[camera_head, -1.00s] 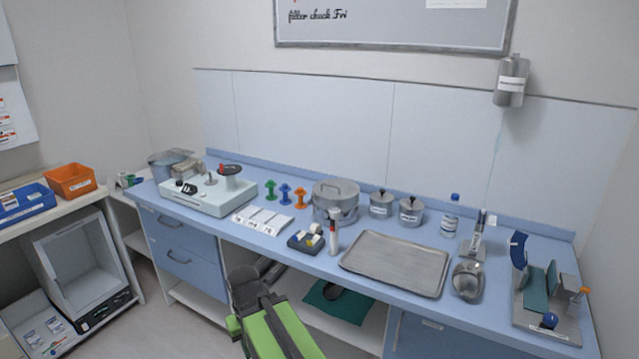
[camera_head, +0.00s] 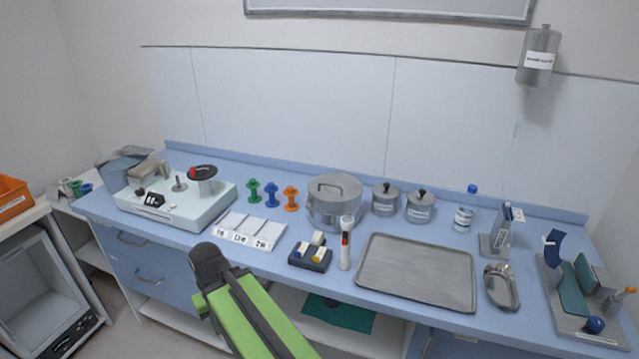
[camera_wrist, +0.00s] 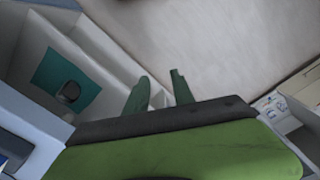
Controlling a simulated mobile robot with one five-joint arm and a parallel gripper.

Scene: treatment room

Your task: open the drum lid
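A round silver metal drum (camera_head: 334,214) stands towards the back of the blue counter. Its lid (camera_head: 350,186), with a bar handle on top, sits closed on it. My gripper (camera_wrist: 159,76) shows in the wrist view as two green fingers standing apart with nothing between them, over the floor. In the head view my green arm reaches up in front of the counter, left of and well short of the drum. The fingers cannot be made out there.
A green cloth (camera_wrist: 50,75) lies on the lower shelf.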

